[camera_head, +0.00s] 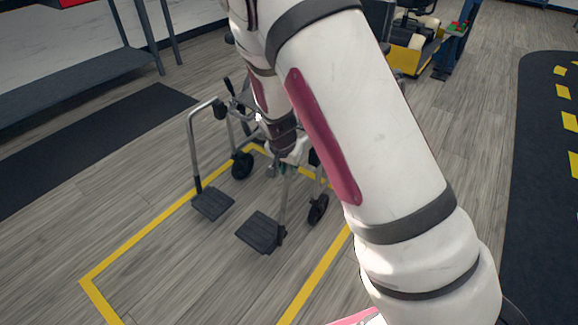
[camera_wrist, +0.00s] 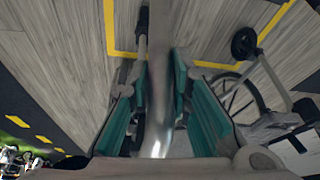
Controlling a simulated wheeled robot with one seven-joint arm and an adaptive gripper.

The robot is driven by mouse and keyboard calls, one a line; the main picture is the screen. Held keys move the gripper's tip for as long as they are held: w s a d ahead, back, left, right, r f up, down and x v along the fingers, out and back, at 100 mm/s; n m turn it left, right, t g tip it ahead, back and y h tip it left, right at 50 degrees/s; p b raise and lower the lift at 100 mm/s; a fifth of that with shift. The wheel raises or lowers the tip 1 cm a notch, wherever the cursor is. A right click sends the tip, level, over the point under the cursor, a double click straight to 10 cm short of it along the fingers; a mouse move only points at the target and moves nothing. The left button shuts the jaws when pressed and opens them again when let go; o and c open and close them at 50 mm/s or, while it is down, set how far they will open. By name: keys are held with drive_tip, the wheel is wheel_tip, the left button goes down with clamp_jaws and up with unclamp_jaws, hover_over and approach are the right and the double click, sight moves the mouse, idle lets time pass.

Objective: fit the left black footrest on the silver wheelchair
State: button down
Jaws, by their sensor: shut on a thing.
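The silver wheelchair (camera_head: 193,150) stands inside a yellow floor outline, partly hidden behind my arm. A black footrest (camera_head: 262,232) with a silver upright tube hangs below my gripper (camera_head: 285,165), in front of the chair's right side in the picture. In the wrist view my gripper (camera_wrist: 160,110) has its teal pads on either side of the shiny silver tube (camera_wrist: 158,140), shut on it. Another black footrest (camera_head: 213,204) is on the chair at the picture's left. Whether the held footrest's tube is seated on the chair frame is hidden by my gripper and arm.
Two black front casters (camera_head: 242,166) show, the other by the held footrest (camera_head: 318,210). The yellow floor line (camera_head: 140,235) surrounds the chair. A grey shelf (camera_head: 80,90) stands at the left, and a yellow cart (camera_head: 405,60) at the back. The floor in front is clear.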

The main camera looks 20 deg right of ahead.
sight(289, 179)
drive_tip(key=shift+f+b, duration=1.95)
drive_tip(key=shift+f, duration=0.65)
drive_tip(key=c, duration=1.4)
unclamp_jaws()
drive_tip(key=shift+o, duration=0.2)
drive_tip(key=shift+f, duration=0.1)
drive_tip(key=v, duration=1.2)
